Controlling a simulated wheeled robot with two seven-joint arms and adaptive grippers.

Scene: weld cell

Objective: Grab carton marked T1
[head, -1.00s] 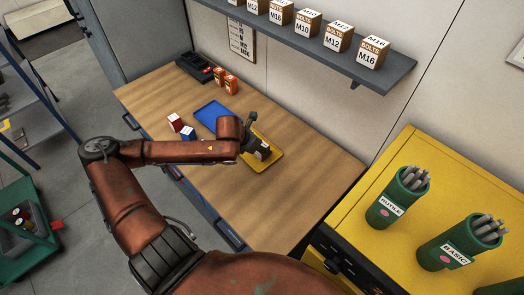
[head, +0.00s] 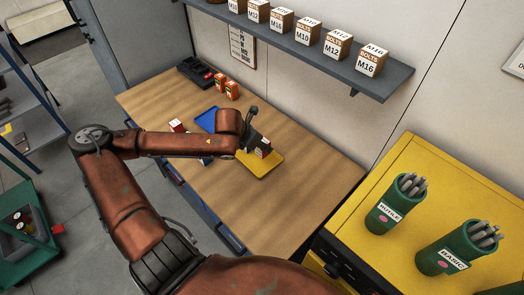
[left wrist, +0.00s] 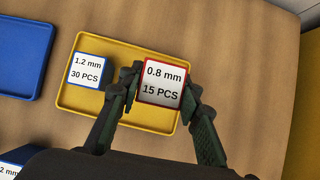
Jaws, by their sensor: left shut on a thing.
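My left gripper (left wrist: 164,85) is shut on a red-edged white carton (left wrist: 162,80) labelled "0.8 mm 15 PCS"; its fingers press on both sides. In the head view the gripper (head: 252,140) holds this carton (head: 264,147) over the yellow tray (head: 262,174), seemingly just above it. A blue carton (left wrist: 88,70) labelled "1.2 mm 30 PCS" sits in the yellow tray at the left in the wrist view. I can read no "T1" on any carton. My right gripper is not in view.
The blue tray (head: 204,113), a red carton (head: 177,125) and two orange boxes (head: 226,88) are on the workbench (head: 270,206). A shelf (head: 391,80) with several bolt cartons overhangs the back. The bench's right end is clear. A yellow cabinet (head: 405,160) stands beyond it.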

